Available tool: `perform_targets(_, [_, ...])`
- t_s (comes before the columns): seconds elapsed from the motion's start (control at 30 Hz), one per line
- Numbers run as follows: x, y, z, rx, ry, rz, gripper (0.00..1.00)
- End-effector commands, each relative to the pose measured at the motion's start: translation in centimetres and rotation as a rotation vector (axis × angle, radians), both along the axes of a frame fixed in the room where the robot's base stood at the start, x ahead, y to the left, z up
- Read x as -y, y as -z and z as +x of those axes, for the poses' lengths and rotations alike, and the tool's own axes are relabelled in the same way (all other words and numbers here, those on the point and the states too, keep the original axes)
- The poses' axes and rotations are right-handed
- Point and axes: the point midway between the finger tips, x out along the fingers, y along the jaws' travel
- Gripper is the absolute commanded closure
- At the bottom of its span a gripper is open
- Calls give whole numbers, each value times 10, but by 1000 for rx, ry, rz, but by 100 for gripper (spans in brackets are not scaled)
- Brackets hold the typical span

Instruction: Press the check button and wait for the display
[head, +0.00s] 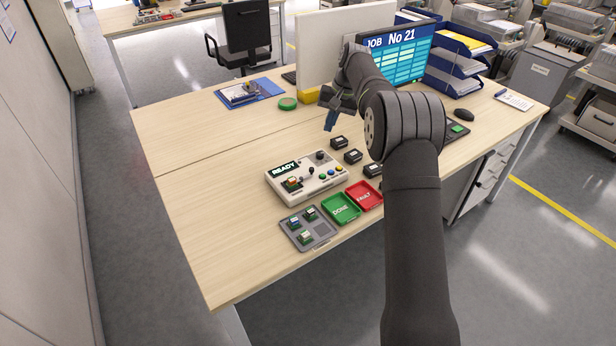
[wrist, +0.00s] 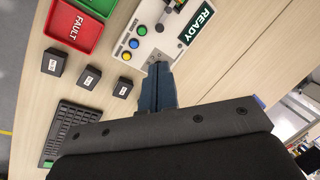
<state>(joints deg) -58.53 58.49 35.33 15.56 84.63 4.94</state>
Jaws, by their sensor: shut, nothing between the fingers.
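The pale tester box (head: 312,186) stands on the bench. Its display (head: 284,169) reads READY; the display also shows in the wrist view (wrist: 196,22). A small coloured part (head: 293,183) sits on the box below the display. I cannot read which one is the check button. My gripper (head: 329,124) is shut and empty, above the bench behind the box. In the wrist view its blue fingertips (wrist: 158,68) overlap the box's edge, beside the buttons; contact cannot be told.
A green DONE tray (head: 328,208), a red FAULT tray (head: 352,195) and a grey tray (head: 294,238) with several small parts lie in front of the box. Small black boxes (head: 353,156) stand to its right. A monitor (head: 424,42) shows JOB No 21.

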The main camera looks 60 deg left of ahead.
Motion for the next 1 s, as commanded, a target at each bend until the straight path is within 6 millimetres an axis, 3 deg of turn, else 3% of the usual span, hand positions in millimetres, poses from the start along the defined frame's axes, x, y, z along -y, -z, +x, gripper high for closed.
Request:
perform_targets(0.47, [1, 7, 4, 41, 11, -8, 100])
perform_targets(0.8, [15, 54, 44, 471, 14, -23, 100])
perform_targets(1.0, [16, 66, 54, 736, -108, 39, 100])
